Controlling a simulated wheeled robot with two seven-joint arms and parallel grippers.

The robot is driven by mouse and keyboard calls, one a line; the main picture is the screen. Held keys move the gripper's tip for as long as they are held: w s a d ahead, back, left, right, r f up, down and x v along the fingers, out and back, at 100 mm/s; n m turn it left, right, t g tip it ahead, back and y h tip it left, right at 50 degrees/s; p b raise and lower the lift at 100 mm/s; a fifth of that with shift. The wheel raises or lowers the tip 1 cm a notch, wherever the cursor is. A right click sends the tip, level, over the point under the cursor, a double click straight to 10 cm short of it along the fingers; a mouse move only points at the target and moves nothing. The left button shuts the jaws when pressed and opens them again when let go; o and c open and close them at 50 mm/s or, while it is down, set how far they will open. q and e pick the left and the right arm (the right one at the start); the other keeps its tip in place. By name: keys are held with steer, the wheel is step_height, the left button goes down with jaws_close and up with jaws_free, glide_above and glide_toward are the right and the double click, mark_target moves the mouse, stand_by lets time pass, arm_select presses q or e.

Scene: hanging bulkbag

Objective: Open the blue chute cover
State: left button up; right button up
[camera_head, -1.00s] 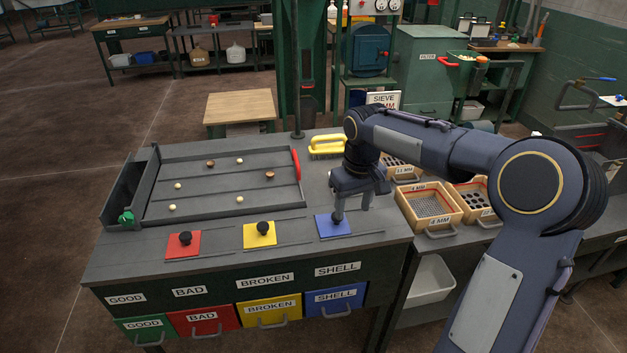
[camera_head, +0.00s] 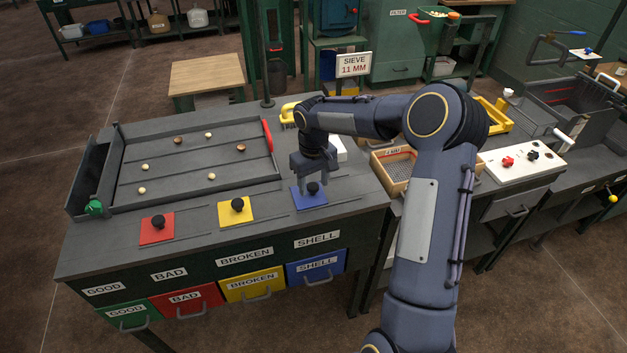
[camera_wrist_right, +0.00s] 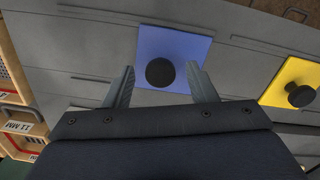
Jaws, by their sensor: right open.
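The blue chute cover (camera_head: 309,199) is a flat blue square with a round black knob (camera_head: 313,188), lying on the grey table top at the right end of a row of covers. My right gripper (camera_head: 312,180) is above it, pointing down. In the right wrist view, the blue cover (camera_wrist_right: 172,52) and its knob (camera_wrist_right: 160,72) lie just ahead between the fingers. My right gripper (camera_wrist_right: 161,88) is open, its fingers on either side of the knob with a gap to each. Whether the fingertips are level with the knob I cannot tell. My left gripper is not in view.
A yellow cover (camera_head: 237,211) and a red cover (camera_head: 157,228) with black knobs sit to the left. A sorting tray (camera_head: 190,165) with several small balls lies behind them. A yellow-handled brush (camera_head: 290,112) and a wooden sieve box (camera_head: 392,168) are near my right arm.

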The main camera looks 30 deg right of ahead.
jaws_close()
steer(key=d, duration=0.2)
steer(key=s+d, duration=0.1)
steer(key=d, duration=0.2)
steer(key=s+d, duration=0.1)
steer(key=d, duration=0.2)
steer(key=shift+d, duration=0.1)
jaws_free()
step_height(320, 180, up, 8)
stand_by(0.7)
stand_by(0.4)
